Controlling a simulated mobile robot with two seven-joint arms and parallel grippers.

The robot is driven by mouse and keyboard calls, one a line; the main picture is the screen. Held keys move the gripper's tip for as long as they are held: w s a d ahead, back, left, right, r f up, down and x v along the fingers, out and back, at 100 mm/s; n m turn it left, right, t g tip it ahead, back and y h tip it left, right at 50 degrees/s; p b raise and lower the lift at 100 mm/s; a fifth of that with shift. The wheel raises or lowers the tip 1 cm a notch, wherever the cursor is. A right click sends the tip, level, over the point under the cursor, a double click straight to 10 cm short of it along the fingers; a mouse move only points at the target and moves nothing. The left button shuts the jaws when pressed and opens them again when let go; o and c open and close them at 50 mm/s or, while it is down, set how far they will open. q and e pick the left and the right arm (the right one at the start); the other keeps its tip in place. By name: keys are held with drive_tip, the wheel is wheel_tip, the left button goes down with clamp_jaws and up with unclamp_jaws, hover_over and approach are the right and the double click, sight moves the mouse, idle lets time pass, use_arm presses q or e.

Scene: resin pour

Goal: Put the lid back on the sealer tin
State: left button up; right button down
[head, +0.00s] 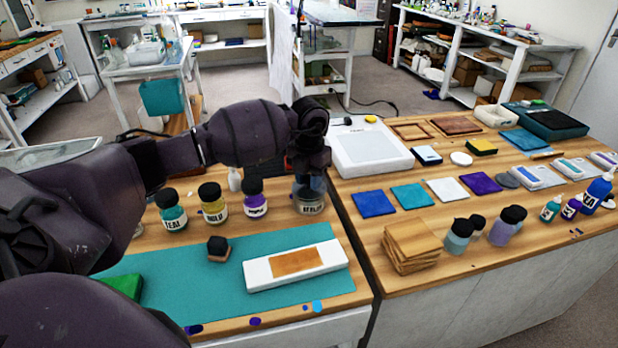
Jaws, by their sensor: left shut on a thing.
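The sealer tin (311,204) stands upright near the right back of the left table, with a pale label whose lettering is partly readable. My left gripper (311,183) points down right at the top of the tin and is shut on the lid. The lid is mostly hidden by the fingers, so I cannot tell whether it touches the rim. My right gripper is not in view.
Black-capped teal (173,212), yellow (214,206) and purple (254,200) jars stand left of the tin. A white tray (295,266) and a small dark-topped block (218,249) lie on the teal mat (185,292). Wooden squares (411,246) are stacked on the right table.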

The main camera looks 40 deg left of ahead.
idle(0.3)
use_arm(q)
drive_tip(key=o, duration=1.5)
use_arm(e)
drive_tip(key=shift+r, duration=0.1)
use_arm(q)
drive_tip(key=shift+r+p, duration=0.4)
drive_tip(key=shift+r, duration=0.45)
drive_tip(key=shift+r+p, duration=0.75)
drive_tip(key=shift+r, duration=0.8)
drive_tip(key=shift+r+p, duration=0.55)
drive_tip(key=shift+r, duration=0.55)
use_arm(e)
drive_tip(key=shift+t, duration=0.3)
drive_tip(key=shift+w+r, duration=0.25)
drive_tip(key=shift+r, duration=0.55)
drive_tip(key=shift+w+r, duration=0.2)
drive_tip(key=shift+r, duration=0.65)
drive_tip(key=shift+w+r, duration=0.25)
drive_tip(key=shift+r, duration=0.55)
use_arm(q)
drive_tip(key=shift+c, duration=0.3)
